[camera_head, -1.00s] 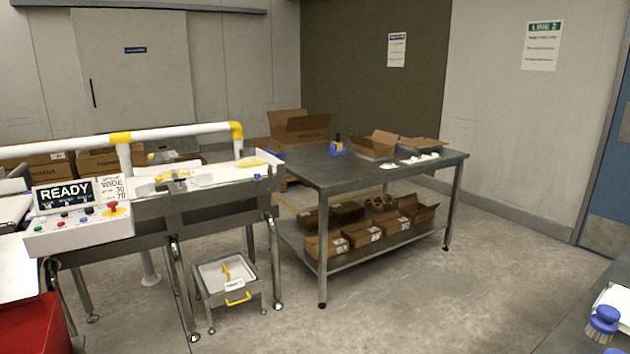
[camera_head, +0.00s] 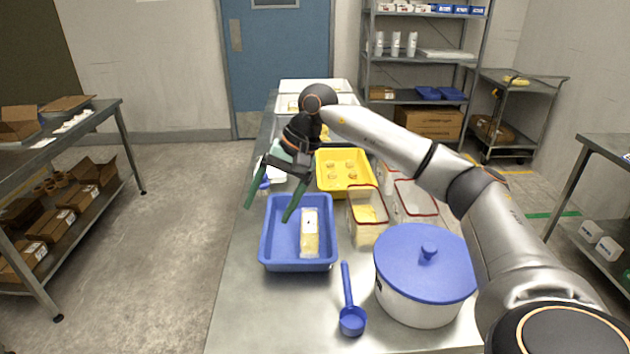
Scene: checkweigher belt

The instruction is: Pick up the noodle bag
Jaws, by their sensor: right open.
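A pale bag with yellowish contents, which looks like the noodle bag (camera_head: 310,234), lies lengthwise in the right part of a blue tray (camera_head: 266,250) on the steel table. My right gripper (camera_head: 268,213) comes in from the right. Its two green fingers are wide apart and empty, pointing down and left. In the picture the fingertips lie over and beside the tray's far left part, to the left of the bag. I cannot tell their exact height. The bag is in plain sight and apart from the fingers. My left gripper is out of view.
Bare tabletop (camera_head: 240,310) is free at the front left.

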